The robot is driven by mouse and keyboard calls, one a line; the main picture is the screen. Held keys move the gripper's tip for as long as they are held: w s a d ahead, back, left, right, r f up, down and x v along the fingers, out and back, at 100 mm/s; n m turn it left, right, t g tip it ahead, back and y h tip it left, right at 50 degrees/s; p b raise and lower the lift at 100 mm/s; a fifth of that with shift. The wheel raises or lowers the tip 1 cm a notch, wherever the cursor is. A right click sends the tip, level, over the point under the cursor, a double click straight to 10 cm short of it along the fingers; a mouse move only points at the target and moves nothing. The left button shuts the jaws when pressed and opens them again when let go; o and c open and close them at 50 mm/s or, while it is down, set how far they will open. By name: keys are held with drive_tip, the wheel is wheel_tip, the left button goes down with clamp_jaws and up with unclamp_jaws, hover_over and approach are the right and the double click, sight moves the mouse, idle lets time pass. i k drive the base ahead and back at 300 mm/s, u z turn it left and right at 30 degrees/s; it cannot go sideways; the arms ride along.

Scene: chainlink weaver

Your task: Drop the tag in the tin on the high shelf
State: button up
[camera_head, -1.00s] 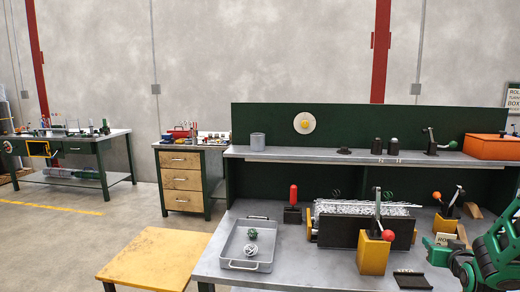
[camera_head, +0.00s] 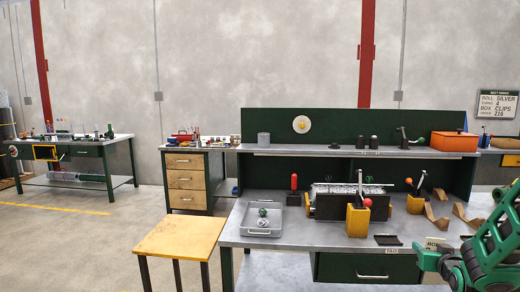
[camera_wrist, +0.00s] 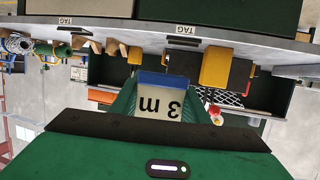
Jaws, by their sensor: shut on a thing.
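The tag (camera_wrist: 158,103), a pale card with a blue strip and "3 m" upside down, is in the wrist view between the green fingers of my gripper (camera_wrist: 162,92). My gripper is shut on it. In the head view my gripper (camera_head: 427,258) is at the lower right, before the bench's front edge, with a lettered pale card (camera_head: 436,243) by it, apparently the same tag. The tin (camera_head: 263,139), a plain grey cylinder, stands upright at the left end of the high shelf (camera_head: 310,150), far left of and above my gripper. Its inside is not visible.
On the bench (camera_head: 290,238) stand a grey tray (camera_head: 289,221), a red-handled tool (camera_head: 294,184), a yellow lever block (camera_head: 358,220) and wooden pieces (camera_head: 437,217). Dark cylinders and an orange box (camera_head: 454,142) share the shelf. A yellow-topped table (camera_head: 178,238) stands left, and open floor lies beyond.

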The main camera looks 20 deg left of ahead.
sight(264, 139)
drive_tip(key=k, duration=0.75)
drive_tip(key=u, duration=0.8)
drive_tip(key=i, duration=1.6)
drive_tip(key=z, duration=0.45)
